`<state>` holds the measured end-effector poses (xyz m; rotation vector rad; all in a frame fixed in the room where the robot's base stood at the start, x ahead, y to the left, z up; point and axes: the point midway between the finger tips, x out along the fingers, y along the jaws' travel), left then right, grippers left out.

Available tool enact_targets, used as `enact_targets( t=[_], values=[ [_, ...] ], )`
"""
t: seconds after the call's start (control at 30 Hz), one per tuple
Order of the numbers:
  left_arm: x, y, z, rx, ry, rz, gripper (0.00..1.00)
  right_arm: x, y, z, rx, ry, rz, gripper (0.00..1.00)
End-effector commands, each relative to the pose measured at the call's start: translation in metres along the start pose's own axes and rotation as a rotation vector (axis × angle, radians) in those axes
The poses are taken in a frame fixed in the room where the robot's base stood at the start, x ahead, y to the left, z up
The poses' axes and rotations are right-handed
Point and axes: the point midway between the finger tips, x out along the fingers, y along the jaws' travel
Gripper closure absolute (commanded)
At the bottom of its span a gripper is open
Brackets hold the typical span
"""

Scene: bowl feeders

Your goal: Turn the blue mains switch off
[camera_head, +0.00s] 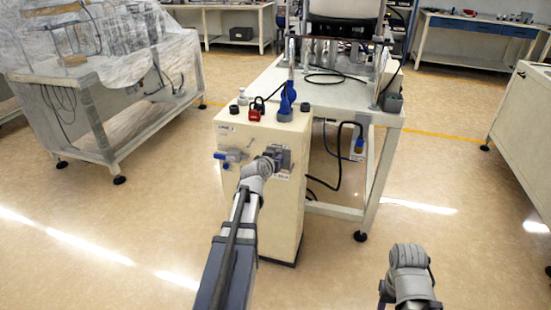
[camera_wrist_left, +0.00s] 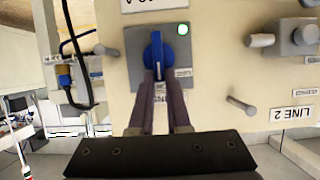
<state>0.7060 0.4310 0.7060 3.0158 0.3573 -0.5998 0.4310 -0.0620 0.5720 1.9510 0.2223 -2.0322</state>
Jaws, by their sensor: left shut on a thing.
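The blue mains switch (camera_wrist_left: 157,52) is a rotary handle on a grey plate (camera_wrist_left: 135,42), on the front of a cream cabinet (camera_head: 240,190). Its handle stands upright in the left wrist view, where the cabinet lettering is upside down. My left gripper (camera_wrist_left: 157,80) is shut on the switch handle, one finger on each side. In the head view my left wrist hides most of the switch. My right arm shows at the lower right, but its gripper is not visible.
A blue-handled valve (camera_head: 221,156) sits left of the switch on the cabinet front. A white workbench (camera_head: 345,98) stands behind right, with a hanging cable. The floor in front is clear.

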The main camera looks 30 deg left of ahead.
Motion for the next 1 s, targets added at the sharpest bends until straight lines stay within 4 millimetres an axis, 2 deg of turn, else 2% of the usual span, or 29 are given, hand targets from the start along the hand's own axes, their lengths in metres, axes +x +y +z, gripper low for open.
enact_targets(
  t=[0.57,0.77,1.0],
  values=[
    [0.000,-0.001,0.001,-0.019,0.000,0.007,1.00,0.001,0.000,0.000,0.000,0.000,0.000,0.50],
    [0.001,-0.005,0.002,-0.102,0.002,0.041,1.00,0.003,0.000,0.000,0.000,0.000,0.000,0.50],
    [0.002,-0.012,0.004,-0.293,0.002,0.120,1.00,0.009,-0.001,-0.001,0.000,0.000,0.001,0.50]
  ],
)
